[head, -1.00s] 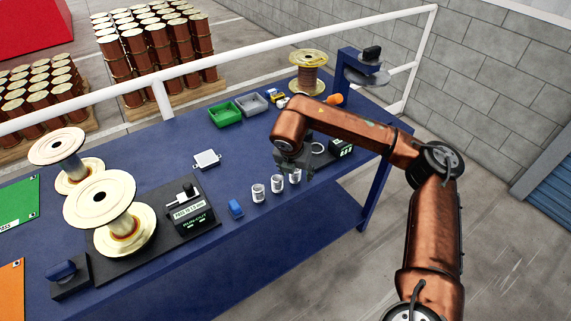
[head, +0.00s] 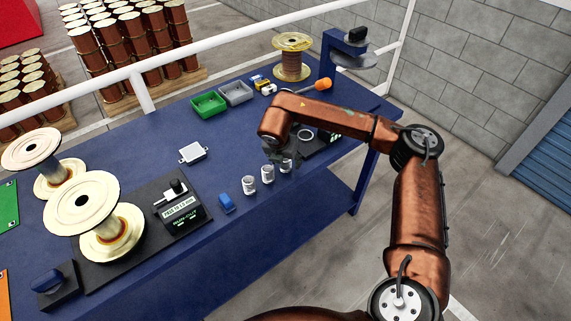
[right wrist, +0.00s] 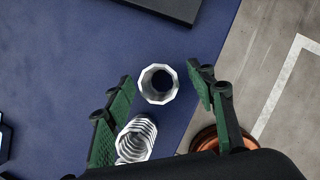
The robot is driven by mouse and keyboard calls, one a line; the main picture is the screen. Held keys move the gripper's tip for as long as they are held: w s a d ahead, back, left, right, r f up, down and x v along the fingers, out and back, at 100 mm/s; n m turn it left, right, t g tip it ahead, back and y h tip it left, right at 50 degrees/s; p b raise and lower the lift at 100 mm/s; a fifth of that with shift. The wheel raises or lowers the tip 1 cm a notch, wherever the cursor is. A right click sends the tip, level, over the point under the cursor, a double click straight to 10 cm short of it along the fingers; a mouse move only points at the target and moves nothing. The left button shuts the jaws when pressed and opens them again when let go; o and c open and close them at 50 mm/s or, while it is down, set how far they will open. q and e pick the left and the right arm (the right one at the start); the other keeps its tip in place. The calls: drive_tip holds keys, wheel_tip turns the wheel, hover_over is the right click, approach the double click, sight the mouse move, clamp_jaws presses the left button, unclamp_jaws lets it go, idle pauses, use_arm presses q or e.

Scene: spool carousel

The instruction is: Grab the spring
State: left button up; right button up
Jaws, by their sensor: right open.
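Three silvery coil springs stand upright in a row near the front edge of the blue table: a left one (head: 249,185), a middle one (head: 267,174) and a right one (head: 285,168). My right gripper (head: 283,159) is over the right spring and partly hides it. In the right wrist view, the open green-padded fingers (right wrist: 161,82) lie on either side of one spring (right wrist: 158,98), seen nearly end-on, with gaps on both sides. A second spring (right wrist: 137,140) shows lower, close to the left finger. My left gripper is not in view.
A black device (head: 182,210) and large spools (head: 98,208) stand farther left. Green (head: 209,104) and grey (head: 235,93) bins sit behind. A dark base (head: 318,148) lies right of the gripper.

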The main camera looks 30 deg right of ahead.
drive_tip(key=shift+r, duration=0.15)
drive_tip(key=shift+c, duration=0.2)
drive_tip(key=c, duration=1.2)
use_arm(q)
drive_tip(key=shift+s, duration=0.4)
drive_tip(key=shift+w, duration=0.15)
use_arm(e)
drive_tip(key=shift+r, duration=0.1)
